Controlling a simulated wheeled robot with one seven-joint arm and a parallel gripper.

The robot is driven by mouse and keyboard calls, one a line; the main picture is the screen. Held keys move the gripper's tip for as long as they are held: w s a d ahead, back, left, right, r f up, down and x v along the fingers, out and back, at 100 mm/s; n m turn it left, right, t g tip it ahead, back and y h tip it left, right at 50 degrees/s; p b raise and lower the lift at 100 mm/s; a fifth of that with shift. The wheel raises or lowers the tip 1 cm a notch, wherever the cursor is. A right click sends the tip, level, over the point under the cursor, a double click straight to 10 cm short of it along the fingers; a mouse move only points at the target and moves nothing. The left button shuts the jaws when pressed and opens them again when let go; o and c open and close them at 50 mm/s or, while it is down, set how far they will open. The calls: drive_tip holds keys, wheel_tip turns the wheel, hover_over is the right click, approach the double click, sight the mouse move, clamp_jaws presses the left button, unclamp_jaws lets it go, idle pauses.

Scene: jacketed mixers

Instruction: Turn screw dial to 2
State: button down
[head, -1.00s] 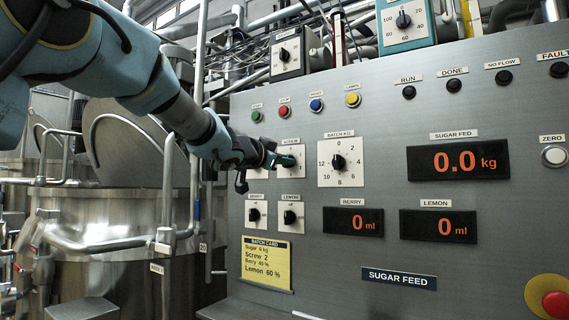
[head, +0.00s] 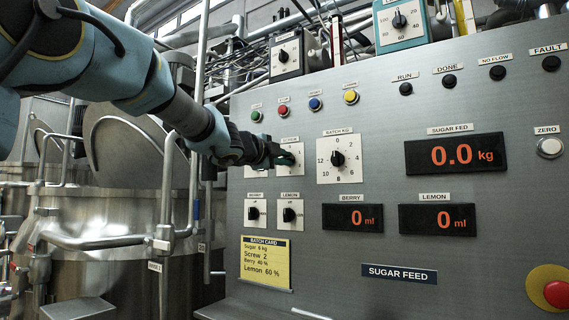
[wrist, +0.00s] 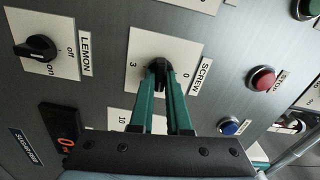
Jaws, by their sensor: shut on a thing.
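The screw dial shows in the wrist view as a white plate (wrist: 142,42) with a black knob (wrist: 158,66) and a "SCREW" label. The marks 3 and 0 are readable on either side of the knob. My gripper (wrist: 160,72) has its two green fingers shut on the knob. The fingers cover part of the knob, so I cannot tell which mark it points to. In the head view my gripper (head: 287,155) is at the dial's plate (head: 296,172) and hides most of it. The yellow batch card (head: 265,262) reads "Screw 2".
The batch dial (head: 328,177) is right of the screw dial. The berry switch (head: 256,213) and lemon switch (head: 291,214) sit below. Coloured buttons, including a red one (head: 284,111), line up above. A red emergency button (head: 555,293) is at lower right.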

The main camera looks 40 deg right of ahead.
drive_tip(key=shift+f+m+b, duration=0.2)
drive_tip(key=shift+m+b, duration=1.05)
drive_tip(key=shift+m, duration=2.35)
drive_tip(key=c, duration=0.9)
unclamp_jaws()
drive_tip(key=shift+r, duration=0.1)
drive_tip(key=shift+a, duration=0.1)
drive_tip(key=b+v, duration=0.1)
drive_tip(key=v, duration=0.9)
drive_tip(key=shift+a+b, duration=0.3)
drive_tip(key=shift+b, duration=0.05)
